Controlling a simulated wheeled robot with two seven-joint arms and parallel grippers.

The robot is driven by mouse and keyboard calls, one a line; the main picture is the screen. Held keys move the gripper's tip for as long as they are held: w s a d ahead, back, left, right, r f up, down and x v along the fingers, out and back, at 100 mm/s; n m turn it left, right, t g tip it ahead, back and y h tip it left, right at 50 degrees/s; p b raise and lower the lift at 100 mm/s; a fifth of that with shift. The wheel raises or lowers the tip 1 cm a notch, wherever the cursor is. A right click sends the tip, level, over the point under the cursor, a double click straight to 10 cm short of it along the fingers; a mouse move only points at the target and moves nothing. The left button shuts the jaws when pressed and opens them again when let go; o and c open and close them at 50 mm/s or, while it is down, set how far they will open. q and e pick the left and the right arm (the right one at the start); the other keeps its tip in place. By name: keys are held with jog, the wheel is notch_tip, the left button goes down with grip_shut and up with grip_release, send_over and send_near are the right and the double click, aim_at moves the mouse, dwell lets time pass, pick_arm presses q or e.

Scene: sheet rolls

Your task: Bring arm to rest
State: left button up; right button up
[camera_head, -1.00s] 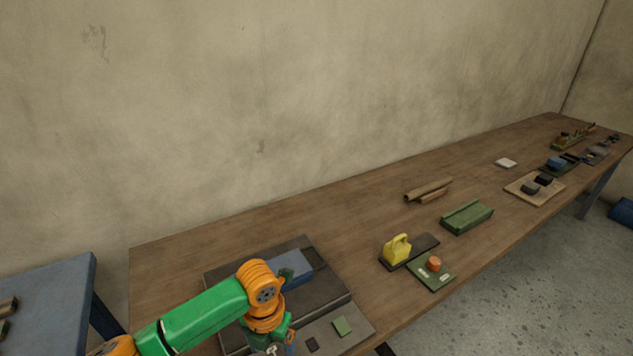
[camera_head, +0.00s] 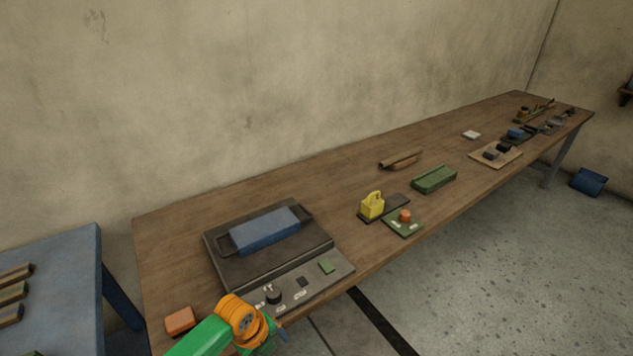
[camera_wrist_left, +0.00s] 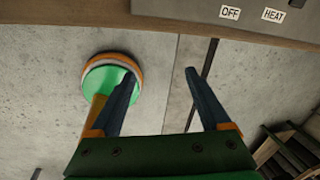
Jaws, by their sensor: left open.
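My left arm comes in at the bottom of the head view, with its orange wrist in front of the table's front edge. My left gripper shows in the left wrist view (camera_wrist_left: 160,78), its two dark fingers apart with nothing between them. Below the fingers is grey floor. In the head view the fingers are mostly hidden by the wrist and the frame's bottom edge. The grey device (camera_head: 222,262) with a blue bar (camera_head: 265,231) on top lies beyond the arm. Its front panel, marked OFF and HEAT, shows in the left wrist view (camera_wrist_left: 250,12). My right gripper is not in view.
On the wooden table (camera_head: 180,260) are an orange block (camera_head: 181,321), a yellow container (camera_head: 372,206), a green plate with an orange knob (camera_head: 405,216), a green box (camera_head: 434,179) and brown rolls (camera_head: 400,160). A blue table (camera_head: 60,265) stands left. The floor in front is open.

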pick_arm(q)
jog(key=s+a+f+n+y, duration=0.1)
jog(key=s+a+f+n, duration=0.2)
jog(key=s+f+n, duration=0.45)
jog(key=s+a+f+n, duration=0.3)
jog(key=s+f+n, duration=0.3)
jog(key=f+n, duration=0.2)
jog(key=s+a+f+n, duration=0.1)
jog(key=s+n, duration=0.3)
jog(key=s, duration=0.5)
jog(key=s+a+f+n, duration=0.1)
jog(key=s+f+n, duration=0.3)
jog(key=s, duration=0.5)
jog(key=shift+s+a+n+y, duration=0.2)
jog(key=shift+a+n+y, duration=0.15)
jog(key=shift+n+y, duration=0.1)
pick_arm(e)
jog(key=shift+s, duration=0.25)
pick_arm(q)
jog(key=shift+w+f, duration=0.1)
